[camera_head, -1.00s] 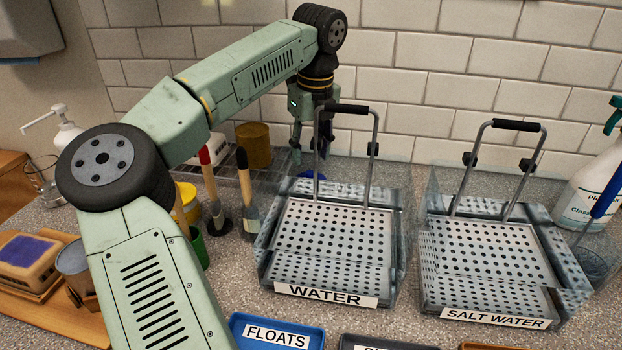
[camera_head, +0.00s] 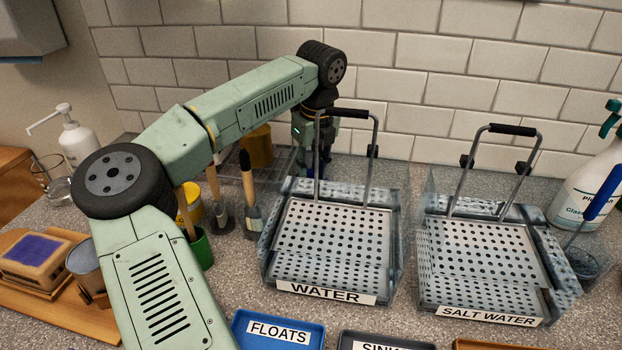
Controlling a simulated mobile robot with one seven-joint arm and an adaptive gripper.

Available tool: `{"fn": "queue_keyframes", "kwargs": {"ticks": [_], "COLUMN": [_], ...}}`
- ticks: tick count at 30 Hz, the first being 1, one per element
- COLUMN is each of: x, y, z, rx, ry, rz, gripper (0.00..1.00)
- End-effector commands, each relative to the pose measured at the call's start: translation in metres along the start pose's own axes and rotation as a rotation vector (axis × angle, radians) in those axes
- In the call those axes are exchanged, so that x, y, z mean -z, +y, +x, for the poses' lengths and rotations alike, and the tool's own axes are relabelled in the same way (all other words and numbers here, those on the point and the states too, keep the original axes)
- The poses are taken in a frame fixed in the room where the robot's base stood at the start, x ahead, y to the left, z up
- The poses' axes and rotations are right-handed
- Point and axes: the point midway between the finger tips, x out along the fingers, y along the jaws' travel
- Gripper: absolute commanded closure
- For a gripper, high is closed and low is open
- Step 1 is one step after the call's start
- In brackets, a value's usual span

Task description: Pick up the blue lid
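My gripper (camera_head: 311,166) points down behind the water tank (camera_head: 328,291), by the back wall. A small patch of dark blue, likely the blue lid (camera_head: 312,174), shows at its fingertips. The tank's back edge and handle hide most of the lid and part of the fingers. I cannot tell whether the fingers are open around the lid or shut on it.
The water tank's upright handle (camera_head: 375,150) stands right beside my gripper. The salt water tank (camera_head: 490,315) is to the right. A wire rack (camera_head: 277,160) with a brownish-yellow cup (camera_head: 257,148) is to the left. Brushes (camera_head: 249,205) stand in front of the rack.

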Motion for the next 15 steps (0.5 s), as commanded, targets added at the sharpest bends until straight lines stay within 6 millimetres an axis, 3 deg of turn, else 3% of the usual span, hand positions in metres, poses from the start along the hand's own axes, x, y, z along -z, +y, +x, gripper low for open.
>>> {"fn": "queue_keyframes", "kwargs": {"ticks": [9,15], "x": [-0.0001,-0.0001], "y": [0.0,0.0], "z": [-0.0003,-0.0006], "rx": [0.0,0.0], "ry": [0.0,0.0], "rz": [0.0,0.0], "gripper": [0.96,0.96]}}
